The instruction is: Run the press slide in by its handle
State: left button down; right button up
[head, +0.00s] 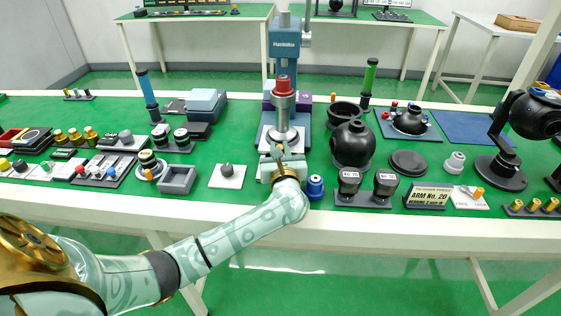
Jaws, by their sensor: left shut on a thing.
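The press (286,42), a blue-grey column with a head marked with lettering, stands at the middle of the green table. Below its head is a steel ram with a red top (283,86), over a pale base plate (299,139). My left gripper (279,152) is at the front of this base, shut on a small part that I take to be the slide's handle. The handle is mostly hidden by the gripper, and the slide itself is hard to make out. My right gripper is out of view.
A small blue knob piece (315,187) stands close to the right of my left wrist. A black sphere on a stand (353,143) is right of the press. A grey square tray (177,180) and a white plate with a knob (227,178) are to the left.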

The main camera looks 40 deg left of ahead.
aim_at(280, 132)
pick_arm(q)
jog(key=shift+w+d+b+x, duration=0.1)
jog(key=shift+b+x, duration=0.35)
jog(key=shift+x, duration=0.35)
jog(key=shift+w+d+b+x, duration=0.15)
jog(key=shift+b+x, duration=0.3)
jog(key=shift+x, duration=0.35)
jog(key=shift+w+d+b+x, duration=0.1)
jog(key=shift+b+x, duration=0.35)
jog(key=shift+x, duration=0.35)
jog(key=shift+w+a+f, duration=0.1)
jog(key=shift+w, duration=0.05)
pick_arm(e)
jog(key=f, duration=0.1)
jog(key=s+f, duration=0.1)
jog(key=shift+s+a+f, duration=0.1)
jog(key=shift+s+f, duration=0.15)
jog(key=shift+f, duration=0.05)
pick_arm(q)
jog(key=shift+a+r, duration=0.1)
jog(key=shift+r, duration=0.15)
jog(key=c, duration=1.6)
grip_release()
jog(key=shift+o, duration=1.3)
jog(key=shift+w+f, duration=0.15)
